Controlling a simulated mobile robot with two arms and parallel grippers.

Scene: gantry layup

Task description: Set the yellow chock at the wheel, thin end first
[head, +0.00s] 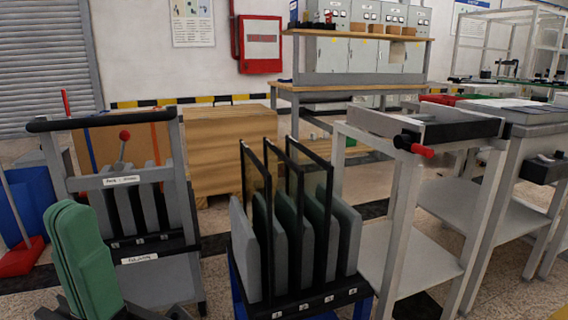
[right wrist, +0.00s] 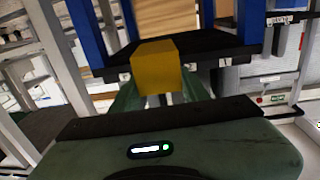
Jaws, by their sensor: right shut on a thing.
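The yellow chock (right wrist: 157,68) is in the right wrist view, with a flat yellow face toward the camera; its thin end cannot be made out. My right gripper (right wrist: 158,82) is shut on it, with green fingers partly hidden behind the green wrist housing. The right gripper does not show in the head view.
A rack with black dividers (head: 315,293) on a blue frame stands in the middle, holding grey and green panels. A grey bench (head: 420,270) with a red-handled clamp stands to its right. A wooden crate (head: 235,150) is behind. Speckled floor lies between the cart and rack.

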